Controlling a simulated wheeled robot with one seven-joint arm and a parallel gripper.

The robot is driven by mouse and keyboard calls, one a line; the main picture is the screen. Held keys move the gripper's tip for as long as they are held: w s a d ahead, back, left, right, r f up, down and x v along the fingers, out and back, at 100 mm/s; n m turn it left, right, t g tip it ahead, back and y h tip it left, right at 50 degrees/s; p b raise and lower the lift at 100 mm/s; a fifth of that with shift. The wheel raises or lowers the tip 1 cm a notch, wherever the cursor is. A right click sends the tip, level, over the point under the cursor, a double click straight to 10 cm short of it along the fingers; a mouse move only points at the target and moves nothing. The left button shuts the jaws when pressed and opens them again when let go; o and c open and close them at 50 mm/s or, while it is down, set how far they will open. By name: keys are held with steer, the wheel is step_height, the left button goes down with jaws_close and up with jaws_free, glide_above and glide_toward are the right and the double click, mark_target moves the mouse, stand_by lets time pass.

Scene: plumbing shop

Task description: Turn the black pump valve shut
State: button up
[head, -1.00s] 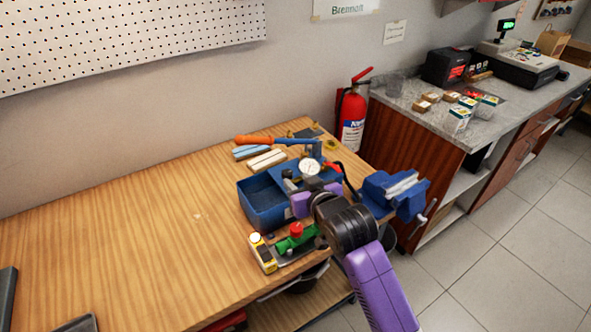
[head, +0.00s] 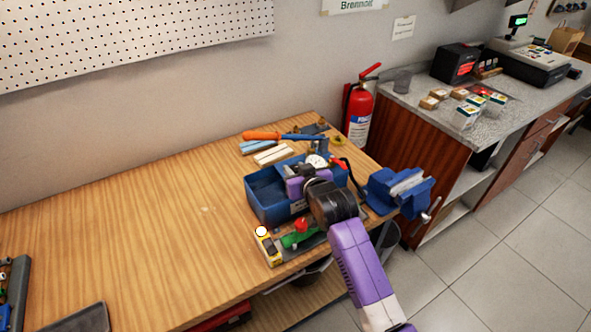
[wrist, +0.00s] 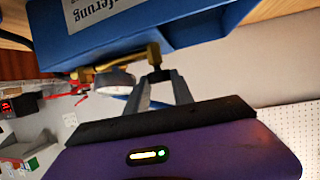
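The test pump has a blue tank (head: 262,205) on the workbench, a round white gauge (head: 317,161) and a long lever with an orange handle (head: 262,135). My gripper (wrist: 160,76) is over the right part of the tank; my wrist hides much of the fittings in the head view. In the wrist view the pump's blue wall (wrist: 190,30) is close above, with a brass fitting (wrist: 128,64) and the gauge (wrist: 113,79) just left of my grey fingertips. A small dark part shows between the fingertips, possibly the black valve. I cannot tell whether they touch it.
A blue vise (head: 402,190) stands at the bench's right edge. A green fitting with a red knob (head: 301,226) and a yellow device (head: 266,246) lie in front of the tank. A fire extinguisher (head: 360,113) stands behind. The bench's left part is largely clear.

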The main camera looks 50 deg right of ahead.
jaws_close()
